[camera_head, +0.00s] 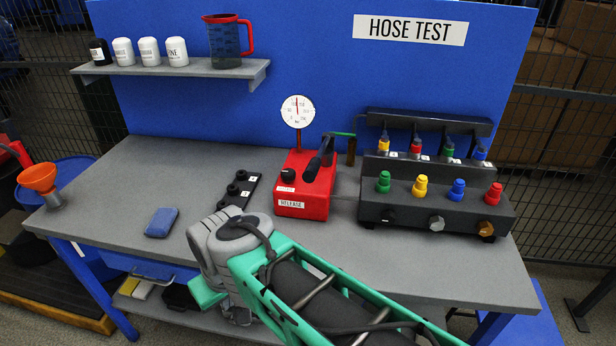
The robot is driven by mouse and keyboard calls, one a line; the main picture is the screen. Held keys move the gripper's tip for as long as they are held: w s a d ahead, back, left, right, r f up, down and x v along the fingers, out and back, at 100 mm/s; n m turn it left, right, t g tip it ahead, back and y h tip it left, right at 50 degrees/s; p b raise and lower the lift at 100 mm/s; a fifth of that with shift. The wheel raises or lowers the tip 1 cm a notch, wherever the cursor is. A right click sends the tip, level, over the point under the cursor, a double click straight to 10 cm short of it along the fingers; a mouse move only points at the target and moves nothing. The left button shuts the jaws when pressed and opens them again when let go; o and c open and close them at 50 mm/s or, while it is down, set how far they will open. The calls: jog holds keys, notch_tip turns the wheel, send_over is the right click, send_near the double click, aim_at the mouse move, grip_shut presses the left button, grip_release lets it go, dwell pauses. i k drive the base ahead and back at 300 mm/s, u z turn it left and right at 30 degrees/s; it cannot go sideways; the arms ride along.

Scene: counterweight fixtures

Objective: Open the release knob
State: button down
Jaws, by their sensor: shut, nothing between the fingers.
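The release knob (288,175) is a small black knob on the left of the top face of the red hand pump (303,205), above its white "RELEASE" label. The pump stands on the grey bench and has a black lever (318,160) and a round white gauge (298,111) on a post. I cannot tell the knob's turn position from here. My arm, green with a grey joint, reaches in from the lower right, in front of the bench. I cannot make out my gripper's fingers; nothing of mine visibly touches the knob.
A dark valve block (435,205) with coloured caps stands right of the pump. A black strip of fittings (240,190) and a blue pad (161,222) lie to the left. An orange funnel (40,180) is at the left edge. The back-left bench top is clear.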

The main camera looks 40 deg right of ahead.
aim_at(287, 175)
jog(key=z, duration=0.4)
jog(key=i, duration=0.35)
jog(key=u, duration=1.2)
